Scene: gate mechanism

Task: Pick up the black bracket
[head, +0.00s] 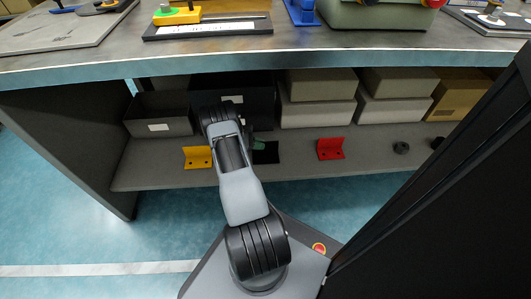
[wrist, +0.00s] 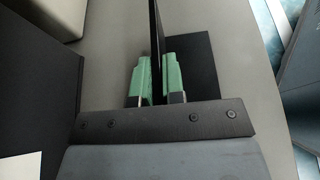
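The black bracket (head: 266,153) lies on the lower shelf in the head view, partly hidden by my arm and gripper. In the wrist view its upright plate (wrist: 156,30) shows edge-on as a thin dark strip, and its flat base (wrist: 195,65) lies to the right. My gripper (wrist: 156,78) has green fingers, one on each side of the upright plate, with little or no gap visible. It looks shut on the plate. In the head view my gripper (head: 257,145) is mostly hidden behind the arm. The bracket appears to rest on the shelf.
A yellow bracket (head: 198,157) stands left on the shelf and a red bracket (head: 330,149) right. Open dark bins (head: 160,126) and grey boxes (head: 318,113) stand behind. The tabletop (head: 330,48) overhangs the shelf.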

